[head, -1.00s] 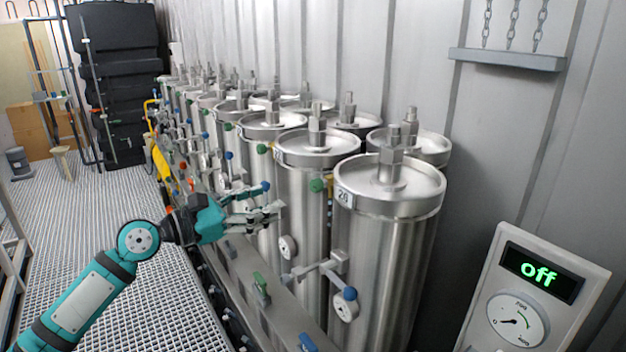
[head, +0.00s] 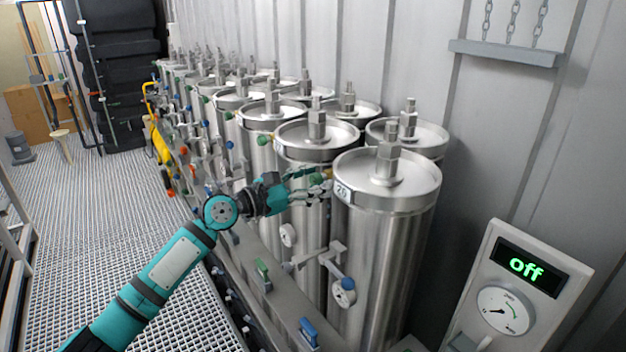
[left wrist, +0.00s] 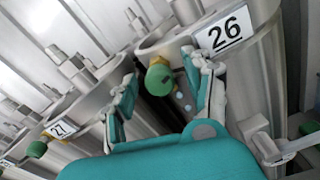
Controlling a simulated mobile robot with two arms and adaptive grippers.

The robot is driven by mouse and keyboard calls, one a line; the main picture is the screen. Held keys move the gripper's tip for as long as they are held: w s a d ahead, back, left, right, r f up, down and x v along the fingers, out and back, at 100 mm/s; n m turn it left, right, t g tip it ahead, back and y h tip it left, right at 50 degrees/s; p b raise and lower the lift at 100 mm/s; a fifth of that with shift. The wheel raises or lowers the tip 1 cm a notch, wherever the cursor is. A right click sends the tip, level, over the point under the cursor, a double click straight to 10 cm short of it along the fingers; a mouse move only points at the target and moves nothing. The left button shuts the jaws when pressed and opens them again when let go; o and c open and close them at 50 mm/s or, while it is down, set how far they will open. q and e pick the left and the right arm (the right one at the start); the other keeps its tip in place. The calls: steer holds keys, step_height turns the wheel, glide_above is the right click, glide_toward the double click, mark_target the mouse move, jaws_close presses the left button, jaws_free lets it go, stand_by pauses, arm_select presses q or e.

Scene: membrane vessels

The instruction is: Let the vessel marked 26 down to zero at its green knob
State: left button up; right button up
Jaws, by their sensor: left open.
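The vessel marked 26 (head: 385,250) is the nearest steel cylinder in the head view. Its label (head: 342,192) reads 26 and also shows large in the left wrist view (left wrist: 224,32). The green knob (left wrist: 159,78) shows in the left wrist view, beside and below that label. It shows small in the head view (head: 316,177), partly covered by the fingers. My left gripper (head: 318,187) is open at vessel 26's upper left side. In the left wrist view its fingers stand on either side of the knob; I cannot tell whether they touch it. My right gripper is not in view.
Vessel 27, with its label (left wrist: 60,129) and a green knob (left wrist: 37,148), stands beside it. A panel (head: 515,290) at right reads off.

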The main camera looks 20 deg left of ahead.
arm_select(q)
jaws_close()
steer(key=shift+m, duration=0.4)
steer(key=m+b, duration=0.2)
steer(key=m, duration=0.2)
steer(key=shift+f+m, duration=0.1)
steer(key=shift+m, duration=0.3)
steer(key=m+b, duration=0.2)
steer(key=m, duration=0.2)
steer(key=shift+f+m, duration=0.1)
steer(key=shift+m, duration=0.2)
steer(key=m+b, duration=0.4)
steer(key=m, duration=0.2)
steer(key=m+b, duration=0.2)
steer(key=m, duration=0.3)
steer(key=shift+b, duration=0.35)
steer(key=shift+m, duration=0.3)
